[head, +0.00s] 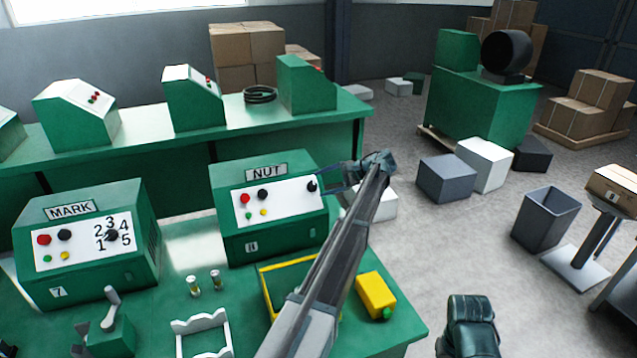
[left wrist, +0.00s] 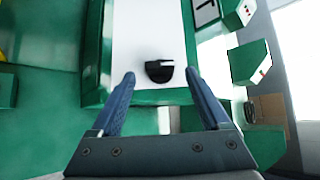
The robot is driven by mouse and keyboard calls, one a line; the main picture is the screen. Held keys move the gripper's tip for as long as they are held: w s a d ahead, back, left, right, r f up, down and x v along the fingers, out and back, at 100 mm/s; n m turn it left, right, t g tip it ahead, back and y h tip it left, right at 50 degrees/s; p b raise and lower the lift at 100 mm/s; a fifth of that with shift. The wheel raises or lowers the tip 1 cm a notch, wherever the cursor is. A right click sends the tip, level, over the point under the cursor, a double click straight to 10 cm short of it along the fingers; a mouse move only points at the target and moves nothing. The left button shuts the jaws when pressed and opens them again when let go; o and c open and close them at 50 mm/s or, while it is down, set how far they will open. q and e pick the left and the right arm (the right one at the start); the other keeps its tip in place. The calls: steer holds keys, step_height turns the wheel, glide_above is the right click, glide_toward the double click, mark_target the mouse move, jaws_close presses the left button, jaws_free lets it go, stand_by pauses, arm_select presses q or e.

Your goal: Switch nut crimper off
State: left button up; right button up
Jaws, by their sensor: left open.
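The nut crimper (head: 275,240) is a green box labelled NUT with a white sloped panel. The panel carries a red button (head: 244,198), a black button (head: 262,194), small green and yellow lamps, and a black knob (head: 311,186) at its right end. My left gripper (head: 327,181) is open at that right end. In the left wrist view the black knob (left wrist: 158,72) lies between the tips of the open left gripper (left wrist: 160,76), with a gap on each side. I cannot read its setting. A dark part, seemingly of my right arm, shows at the head view's bottom; its fingers are hidden.
The MARK crimper (head: 95,240) stands left of the nut crimper on the green bench. In front are a yellow-edged tray (head: 265,290), a yellow box (head: 375,294) and a white rack (head: 203,331). Floor right of the bench is partly clear.

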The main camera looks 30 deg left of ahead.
arm_select(q)
steer(key=p+v, duration=0.4)
steer(key=v, duration=0.7)
steer(key=shift+p, duration=0.35)
steer(key=s+d+f+h, duration=0.3)
steer(key=s+d+f, duration=0.1)
steer(key=s+d, duration=0.6)
steer(key=s+d+f+t+h, duration=0.1)
steer(key=s+d+f+h, duration=0.3)
steer(key=s+d, duration=0.6)
steer(key=s+d+f+t+h+b, duration=0.1)
steer(key=s+d+f+h, duration=0.2)
steer(key=s+d, duration=0.7)
steer(key=s, duration=1.1)
steer(key=shift+s+d+f+h, duration=0.15)
steer(key=shift+f+h, duration=0.15)
steer(key=shift+f, duration=0.1)
